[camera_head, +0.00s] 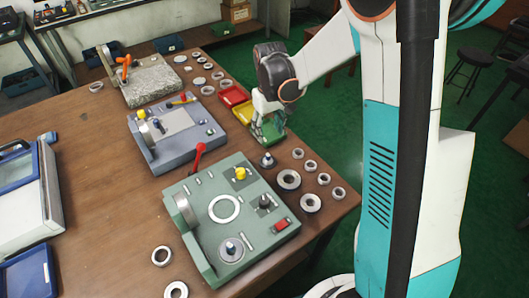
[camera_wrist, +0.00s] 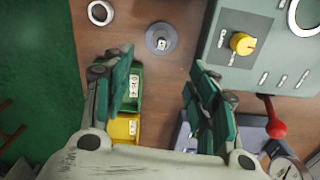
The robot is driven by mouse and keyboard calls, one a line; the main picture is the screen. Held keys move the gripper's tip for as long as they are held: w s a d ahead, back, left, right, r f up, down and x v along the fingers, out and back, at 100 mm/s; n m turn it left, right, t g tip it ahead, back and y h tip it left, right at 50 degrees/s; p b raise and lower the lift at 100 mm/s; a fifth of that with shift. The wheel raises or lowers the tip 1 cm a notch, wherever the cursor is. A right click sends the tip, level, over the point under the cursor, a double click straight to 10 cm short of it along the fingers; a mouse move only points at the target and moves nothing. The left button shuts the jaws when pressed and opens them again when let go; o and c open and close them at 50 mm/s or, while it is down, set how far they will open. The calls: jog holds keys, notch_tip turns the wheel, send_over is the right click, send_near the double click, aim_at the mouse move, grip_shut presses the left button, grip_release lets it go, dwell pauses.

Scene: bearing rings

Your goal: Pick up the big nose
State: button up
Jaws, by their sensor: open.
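A grey stepped nose piece (camera_head: 267,160) with a round flanged base stands upright on the table, just beyond the green fixture's right corner. In the wrist view the nose piece (camera_wrist: 162,38) shows from above as a grey disc with a small pale label. A larger-looking grey nose-like piece (camera_head: 231,249) sits on the green fixture (camera_head: 190,240); no readable label tells which is the big one. My gripper (camera_head: 268,138) is open and empty above the small trays. In the wrist view my gripper's fingers (camera_wrist: 158,62) are spread, with the loose nose piece ahead of their tips, apart from them.
Several bearing rings (camera_head: 289,180) lie right of the nose piece. A yellow knob (camera_head: 240,173) and a red-knobbed lever (camera_head: 198,155) rise from the green fixture. Red (camera_head: 232,96) and yellow (camera_head: 243,112) trays lie near my gripper. A blue-grey fixture (camera_head: 175,140) stands behind.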

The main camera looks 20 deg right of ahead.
aim_at(268, 155)
notch_tip(268, 155, down, 8)
jog(key=shift+f+b, duration=0.1)
jog(key=shift+b, duration=1.1)
notch_tip(268, 155, down, 5)
jog(key=shift+s+a+f+b, duration=0.1)
jog(key=shift+s+b, duration=0.05)
jog(key=shift+b, duration=1.1)
grip_shut()
